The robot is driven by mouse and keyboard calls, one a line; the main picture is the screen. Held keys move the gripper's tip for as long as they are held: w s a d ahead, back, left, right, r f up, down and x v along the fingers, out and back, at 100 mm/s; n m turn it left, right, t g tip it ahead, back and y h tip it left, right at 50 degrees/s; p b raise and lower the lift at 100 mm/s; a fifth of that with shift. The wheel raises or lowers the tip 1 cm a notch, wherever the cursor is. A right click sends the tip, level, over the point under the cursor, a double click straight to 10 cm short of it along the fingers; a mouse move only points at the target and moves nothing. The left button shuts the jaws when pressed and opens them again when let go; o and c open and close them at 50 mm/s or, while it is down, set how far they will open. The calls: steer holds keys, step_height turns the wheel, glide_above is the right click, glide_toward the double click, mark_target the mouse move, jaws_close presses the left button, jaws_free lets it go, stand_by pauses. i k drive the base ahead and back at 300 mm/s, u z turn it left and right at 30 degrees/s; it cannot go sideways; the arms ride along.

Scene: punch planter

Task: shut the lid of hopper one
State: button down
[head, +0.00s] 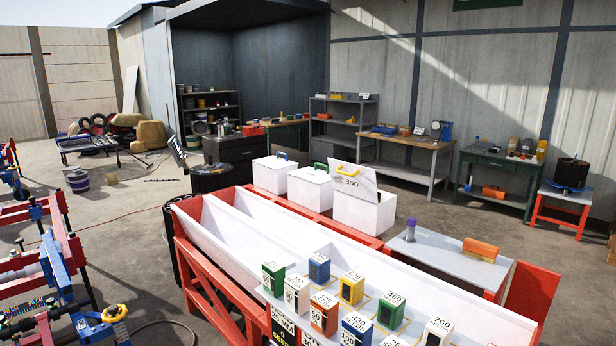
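Hopper one is a white box (374,214) at the right end of a row of white hoppers on the red frame. Its lid (352,181) stands open, tilted up above the box. The lid carries the lettering ONE, which looks inverted, and a yellow handle (347,170) near its upper edge. The inside of the box is mostly hidden behind the lid. My gripper is not in view.
Two white hoppers with lids down stand left of it, one with a green handle (320,167), one with a blue handle (281,156). A long white trough (240,235) and several coloured numbered boxes lie nearer.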

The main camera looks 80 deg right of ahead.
mark_target(355, 181)
steer(key=u, duration=0.05)
steer(key=i, duration=0.15)
steer(key=z, duration=2.15)
steer(key=i, duration=1.65)
